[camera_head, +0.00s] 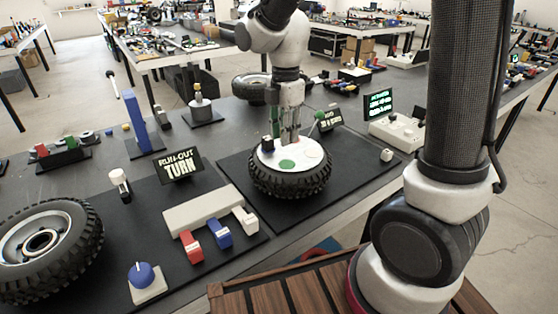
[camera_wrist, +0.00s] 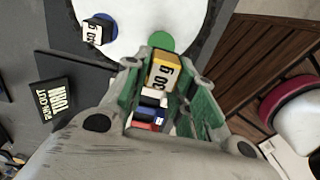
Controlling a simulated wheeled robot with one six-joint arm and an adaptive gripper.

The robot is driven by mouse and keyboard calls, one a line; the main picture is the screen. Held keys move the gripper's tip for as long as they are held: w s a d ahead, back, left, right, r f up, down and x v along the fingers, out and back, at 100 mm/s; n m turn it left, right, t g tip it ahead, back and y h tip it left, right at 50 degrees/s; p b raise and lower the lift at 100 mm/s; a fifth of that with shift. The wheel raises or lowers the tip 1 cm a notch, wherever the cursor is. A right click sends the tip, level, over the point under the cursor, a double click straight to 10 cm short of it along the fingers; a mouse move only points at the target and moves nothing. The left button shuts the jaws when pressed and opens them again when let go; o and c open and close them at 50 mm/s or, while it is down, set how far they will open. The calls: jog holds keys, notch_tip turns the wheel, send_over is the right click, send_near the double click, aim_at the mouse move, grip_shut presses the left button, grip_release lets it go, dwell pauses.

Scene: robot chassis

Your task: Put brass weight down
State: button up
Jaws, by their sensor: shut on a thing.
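The brass weight (camera_wrist: 163,73) is a small block with a yellow-brass body and a white label reading "30 g" in the wrist view. My gripper (camera_wrist: 172,84), with green inner pads, is shut on it. In the head view my gripper (camera_head: 290,138) points down over a white disc (camera_head: 312,152) on a black tyre (camera_head: 290,183); the weight cannot be made out there. In the wrist view the weight appears beside a green spot (camera_wrist: 160,41) on the disc; I cannot tell whether it touches the disc.
A "RUN-OUT TURN" sign (camera_head: 181,165), a pale block with red, blue and white keys (camera_head: 203,211), a blue knob (camera_head: 143,275) and another tyre (camera_head: 75,275) stand nearby.

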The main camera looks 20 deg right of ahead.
aim_at(284, 165)
notch_tip(284, 165, down, 7)
jog(key=shift+f, duration=0.1)
dwell(0.4)
jog(key=o, duration=0.9)
jog(key=shift+f, duration=0.1)
jog(key=shift+c, duration=0.2)
